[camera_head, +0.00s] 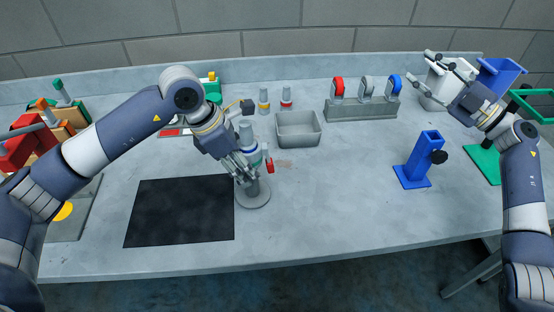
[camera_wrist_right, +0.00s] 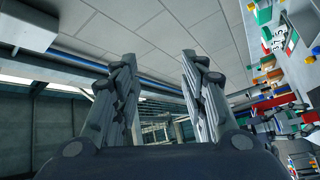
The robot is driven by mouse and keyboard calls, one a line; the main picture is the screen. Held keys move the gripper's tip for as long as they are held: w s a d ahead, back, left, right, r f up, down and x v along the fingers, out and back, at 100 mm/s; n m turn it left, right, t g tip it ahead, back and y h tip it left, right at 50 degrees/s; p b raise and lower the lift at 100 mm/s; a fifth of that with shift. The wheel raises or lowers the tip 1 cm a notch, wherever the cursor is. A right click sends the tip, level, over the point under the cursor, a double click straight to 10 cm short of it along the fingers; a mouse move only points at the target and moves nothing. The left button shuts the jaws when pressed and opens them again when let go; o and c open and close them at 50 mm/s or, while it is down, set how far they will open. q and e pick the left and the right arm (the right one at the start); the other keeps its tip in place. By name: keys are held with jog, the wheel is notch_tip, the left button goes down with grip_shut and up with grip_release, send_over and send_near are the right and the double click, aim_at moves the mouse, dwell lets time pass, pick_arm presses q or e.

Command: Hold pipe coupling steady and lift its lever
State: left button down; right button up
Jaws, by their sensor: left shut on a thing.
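The pipe coupling (camera_head: 250,142) stands upright on a round grey base (camera_head: 254,199) just right of the black mat. It is light grey with a blue band, and its red lever (camera_head: 270,165) hangs on the right side. My left gripper (camera_head: 246,172) is shut on the coupling from the left, and its fingers hide part of the body. My right gripper (camera_head: 449,68) is raised at the far right, well away from the coupling. It also shows in the right wrist view (camera_wrist_right: 160,75), with its fingers apart and nothing between them.
The black mat (camera_head: 180,212) lies left of the coupling. A grey metal bin (camera_head: 299,141) stands behind it to the right. A rack (camera_head: 361,109) with red, grey and blue rings is at the back. A blue holder (camera_head: 414,180) stands right. The table between coupling and holder is clear.

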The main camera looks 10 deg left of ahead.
jog(key=s+a+r+n+g+y, duration=0.35)
jog(key=a+r+g, duration=0.2)
jog(key=a, duration=0.35)
jog(key=m+g+h, duration=0.1)
jog(key=g+h, duration=0.2)
jog(key=g, duration=0.7)
send_near(268, 159)
jog(key=w+a+r, duration=0.2)
jog(key=w+r, duration=0.2)
jog(key=w, duration=0.2)
jog(key=s+f+m+g, duration=0.2)
jog(key=s+f+m, duration=0.2)
jog(key=s+f, duration=0.15)
jog(key=x, duration=0.6)
jog(key=shift+w+f, duration=0.2)
jog(key=shift+w, duration=0.05)
jog(key=shift+a+t, duration=0.15)
jog(key=shift+t, duration=0.1)
grip_shut()
